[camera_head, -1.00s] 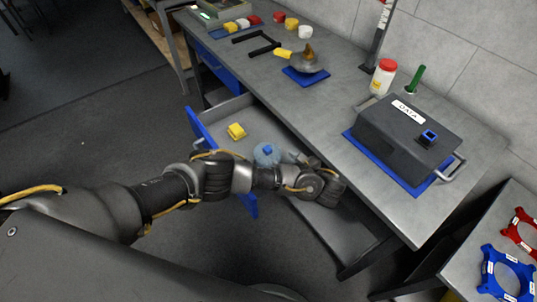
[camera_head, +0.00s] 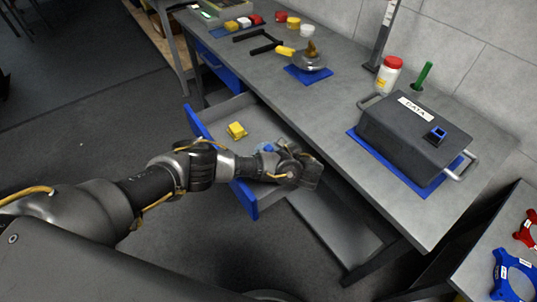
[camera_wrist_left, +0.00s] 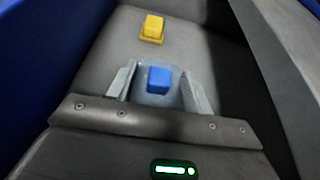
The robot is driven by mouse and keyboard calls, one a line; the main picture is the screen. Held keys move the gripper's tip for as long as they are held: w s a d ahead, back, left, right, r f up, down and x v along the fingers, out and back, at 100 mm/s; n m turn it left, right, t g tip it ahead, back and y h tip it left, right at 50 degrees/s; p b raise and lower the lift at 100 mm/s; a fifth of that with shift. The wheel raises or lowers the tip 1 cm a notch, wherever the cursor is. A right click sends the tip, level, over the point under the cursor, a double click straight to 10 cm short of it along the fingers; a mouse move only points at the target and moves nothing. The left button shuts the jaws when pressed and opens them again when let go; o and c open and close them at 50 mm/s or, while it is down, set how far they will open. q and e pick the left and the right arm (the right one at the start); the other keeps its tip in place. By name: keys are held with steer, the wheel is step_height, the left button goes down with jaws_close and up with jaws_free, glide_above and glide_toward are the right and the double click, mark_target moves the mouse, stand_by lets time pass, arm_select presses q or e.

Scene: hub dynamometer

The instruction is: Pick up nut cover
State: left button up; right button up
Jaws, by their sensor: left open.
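A round light-blue piece with a blue square knob (camera_wrist_left: 158,80) lies in the open drawer; it looks like the nut cover, though I cannot be sure. In the head view it (camera_head: 267,147) is mostly hidden by my left wrist. A yellow piece with a square knob (camera_head: 236,131) lies farther along the drawer; it also shows at the top of the left wrist view (camera_wrist_left: 152,28). My left gripper (camera_wrist_left: 159,84) is open, with its fingers to either side of the blue knob. I cannot tell whether they touch it.
The grey drawer with a blue front (camera_head: 243,196) is pulled out under the workbench (camera_head: 330,110); its walls stand close around my gripper. On the bench are a dark box labelled DATA (camera_head: 404,138), a white jar with a red lid (camera_head: 387,76) and a blue mat (camera_head: 307,76).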

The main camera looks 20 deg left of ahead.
arm_select(q)
steer(key=shift+c, duration=0.3)
arm_select(e)
steer(key=shift+w+a, duration=0.1)
steer(key=shift+a, duration=0.35)
